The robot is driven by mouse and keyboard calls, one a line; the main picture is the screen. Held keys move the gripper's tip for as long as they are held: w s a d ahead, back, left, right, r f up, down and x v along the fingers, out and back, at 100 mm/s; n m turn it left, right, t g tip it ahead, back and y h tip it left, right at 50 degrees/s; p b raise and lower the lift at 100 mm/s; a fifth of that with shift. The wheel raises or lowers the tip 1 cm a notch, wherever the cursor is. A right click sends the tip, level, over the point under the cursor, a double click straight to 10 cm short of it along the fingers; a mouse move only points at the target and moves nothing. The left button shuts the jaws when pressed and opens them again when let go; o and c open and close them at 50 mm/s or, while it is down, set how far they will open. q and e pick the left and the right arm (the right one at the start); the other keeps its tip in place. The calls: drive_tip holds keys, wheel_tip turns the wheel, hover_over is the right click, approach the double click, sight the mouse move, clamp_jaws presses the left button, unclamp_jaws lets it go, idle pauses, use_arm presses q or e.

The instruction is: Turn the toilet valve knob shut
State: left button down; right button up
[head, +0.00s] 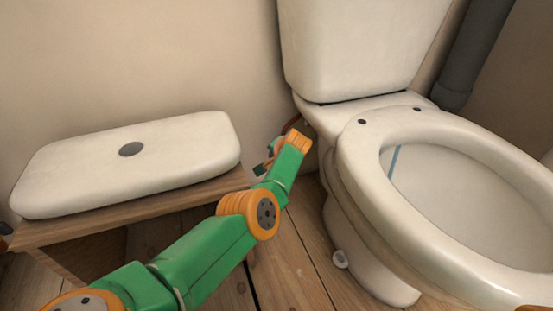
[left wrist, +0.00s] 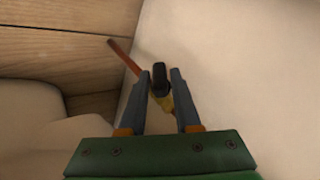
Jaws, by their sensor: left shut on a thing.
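The valve knob (left wrist: 160,74) is a small black piece in the left wrist view. It sits on a yellow brass valve body (left wrist: 168,101), with a copper-coloured pipe (left wrist: 122,55) running up and left from it. My left gripper (left wrist: 160,82) has its two grey fingers on either side of the knob and is shut on it. In the head view my left gripper (head: 264,167) is low by the wall, left of the toilet (head: 345,200). The knob is too small and covered to make out there. My right gripper is not in view.
A white tank lid (head: 85,165) with a grey round button lies on a wooden bench (head: 210,190) left of my arm. The toilet's tank (head: 355,45) and bowl close off the right side. Wooden floor (head: 295,265) is bare between bench and toilet.

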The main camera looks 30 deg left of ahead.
use_arm(q)
drive_tip(key=shift+f+y, duration=0.1)
drive_tip(key=shift+y, duration=0.3)
drive_tip(key=y+b, duration=0.1)
drive_tip(key=b, duration=0.1)
drive_tip(key=t+y+b, duration=0.1)
drive_tip(key=shift+w+d+f+m+y+b, duration=0.1)
drive_tip(key=shift+d+f+m+y+b, duration=0.05)
drive_tip(key=shift+f+m+y+b, duration=0.2)
drive_tip(key=shift+r, duration=0.2)
drive_tip(key=shift+r+y, duration=0.25)
drive_tip(key=c, duration=0.8)
unclamp_jaws()
drive_tip(key=shift+d+f, duration=0.1)
